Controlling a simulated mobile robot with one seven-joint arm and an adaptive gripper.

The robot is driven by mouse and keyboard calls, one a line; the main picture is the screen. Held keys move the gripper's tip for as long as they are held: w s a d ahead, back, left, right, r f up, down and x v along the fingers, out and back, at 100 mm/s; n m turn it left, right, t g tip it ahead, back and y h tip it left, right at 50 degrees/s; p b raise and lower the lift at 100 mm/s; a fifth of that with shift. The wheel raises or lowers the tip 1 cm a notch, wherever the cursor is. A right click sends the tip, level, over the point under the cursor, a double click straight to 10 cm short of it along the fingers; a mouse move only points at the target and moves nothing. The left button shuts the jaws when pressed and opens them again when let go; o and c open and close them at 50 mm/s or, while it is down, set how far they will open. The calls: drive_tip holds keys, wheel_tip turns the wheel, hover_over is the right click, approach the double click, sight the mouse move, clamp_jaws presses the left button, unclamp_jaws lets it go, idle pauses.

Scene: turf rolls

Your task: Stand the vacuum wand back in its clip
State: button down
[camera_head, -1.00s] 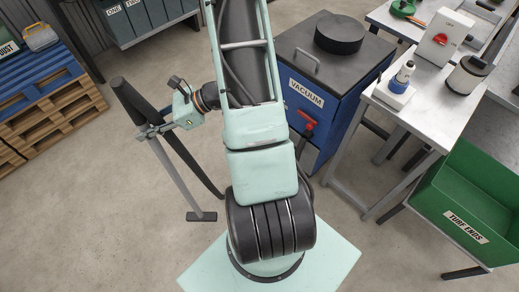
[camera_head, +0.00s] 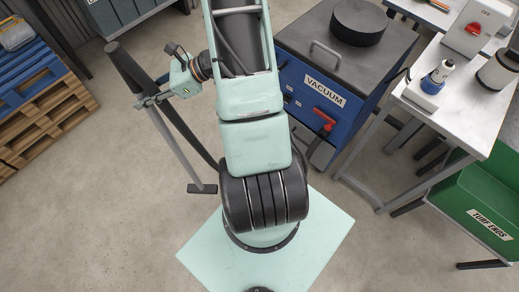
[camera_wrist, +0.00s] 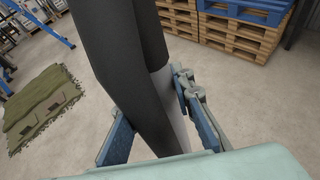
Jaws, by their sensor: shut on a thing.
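The vacuum wand (camera_head: 171,140) has a black handle at the top, a grey tube and a dark flat foot. A black hose runs down from it behind my arm. My gripper (camera_head: 146,100) is shut on the wand just below its handle. The wand leans, its foot lower right of its handle; I cannot tell whether the foot touches the floor. In the wrist view the dark wand (camera_wrist: 128,60) passes between the blue fingers of my gripper (camera_wrist: 152,115). The blue vacuum cabinet (camera_head: 340,85) stands right of my arm. I cannot make out the clip.
A steel table (camera_head: 462,110) with small devices stands right of the cabinet, and a green turf-ends bin (camera_head: 470,195) is below it. Pallets (camera_head: 45,125) stand at the left. A dark green mat (camera_wrist: 42,105) lies on the floor in the wrist view. The floor around the wand is open.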

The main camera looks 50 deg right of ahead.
drive_tip(key=s+d+f+m+t+h+b, duration=0.1)
drive_tip(key=s+d+f+m+h+b, duration=0.1)
drive_tip(key=d+b, duration=0.3)
drive_tip(key=s+d+f+m+t+h+b, duration=0.2)
drive_tip(key=d+b, duration=0.3)
drive_tip(key=d, duration=0.9)
drive_tip(key=s+d+f+m+t+h+b, duration=0.1)
drive_tip(key=s+d+f+m+h+b, duration=0.1)
drive_tip(key=d, duration=0.8)
drive_tip(key=s+m+h+b, duration=0.1)
drive_tip(key=m+h+b, duration=0.1)
drive_tip(key=b, duration=0.1)
drive_tip(key=shift+f+t, duration=0.15)
drive_tip(key=shift+t, duration=0.15)
